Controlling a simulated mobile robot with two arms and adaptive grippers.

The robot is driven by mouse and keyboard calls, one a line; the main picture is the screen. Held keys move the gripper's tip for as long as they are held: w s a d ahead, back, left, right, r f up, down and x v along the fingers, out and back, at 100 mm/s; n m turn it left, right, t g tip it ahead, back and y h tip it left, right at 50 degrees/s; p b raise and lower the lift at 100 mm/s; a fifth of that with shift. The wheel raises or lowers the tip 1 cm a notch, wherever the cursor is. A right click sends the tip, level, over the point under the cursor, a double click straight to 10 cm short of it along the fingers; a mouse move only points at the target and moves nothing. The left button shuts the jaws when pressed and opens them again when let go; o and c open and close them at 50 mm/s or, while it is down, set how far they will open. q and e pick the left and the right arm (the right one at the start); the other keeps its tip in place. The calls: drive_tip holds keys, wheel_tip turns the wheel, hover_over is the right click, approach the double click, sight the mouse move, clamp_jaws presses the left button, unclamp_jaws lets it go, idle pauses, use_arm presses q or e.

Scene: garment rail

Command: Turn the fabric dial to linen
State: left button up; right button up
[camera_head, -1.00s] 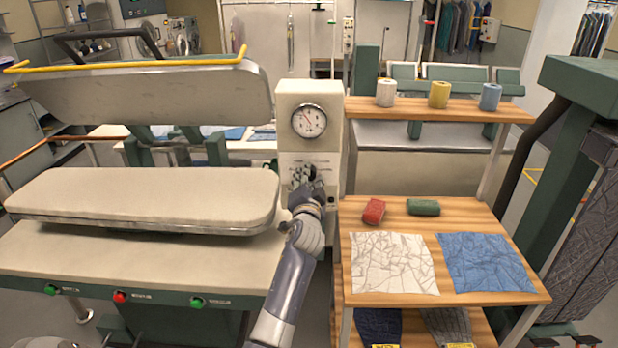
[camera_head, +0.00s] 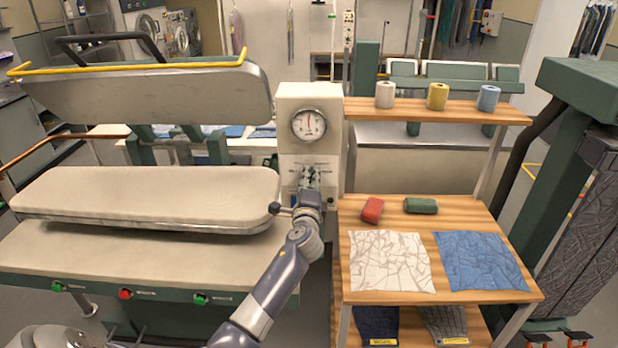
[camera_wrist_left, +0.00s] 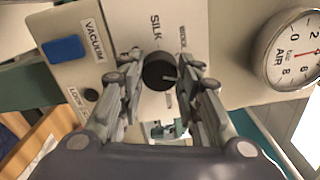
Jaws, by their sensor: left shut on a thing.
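The fabric dial (camera_wrist_left: 159,71) is a round black knob with a white mark, on the pale panel of the press's control box (camera_head: 331,150). In the left wrist view the mark points to the right and slightly down. The label SILK is readable; other labels around the knob are partly hidden or too blurred to read. My left gripper (camera_wrist_left: 162,84) has its fingers on both sides of the knob and is shut on it. In the head view my left gripper (camera_head: 310,180) covers the dial. My right gripper is not in view.
A round gauge (camera_head: 309,124) sits above the dial. A blue button (camera_wrist_left: 64,49) labelled VACUUM is beside it. The padded press board (camera_head: 145,192) is left, under the raised upper plate (camera_head: 150,97). A wooden shelf (camera_head: 480,212) with cloths and sponges stands close at right.

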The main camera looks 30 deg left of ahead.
use_arm(q)
drive_tip(key=shift+w+a+r+m+p, duration=0.15)
drive_tip(key=shift+m+p, duration=0.85)
drive_tip(key=shift+m, duration=1.15)
drive_tip(key=shift+s+r+m+p, duration=0.1)
drive_tip(key=shift+r+m+p, duration=0.15)
drive_tip(key=shift+m+p, duration=1.35)
drive_tip(key=shift+w+a+r+m+p, duration=0.15)
drive_tip(key=shift+m+p, duration=0.3)
drive_tip(key=shift+m, duration=2.2)
drive_tip(key=shift+s, duration=0.1)
drive_tip(key=o, duration=1.1)
drive_tip(key=v, duration=1.2)
drive_tip(key=shift+d+f, duration=0.1)
drive_tip(key=shift+f, duration=0.3)
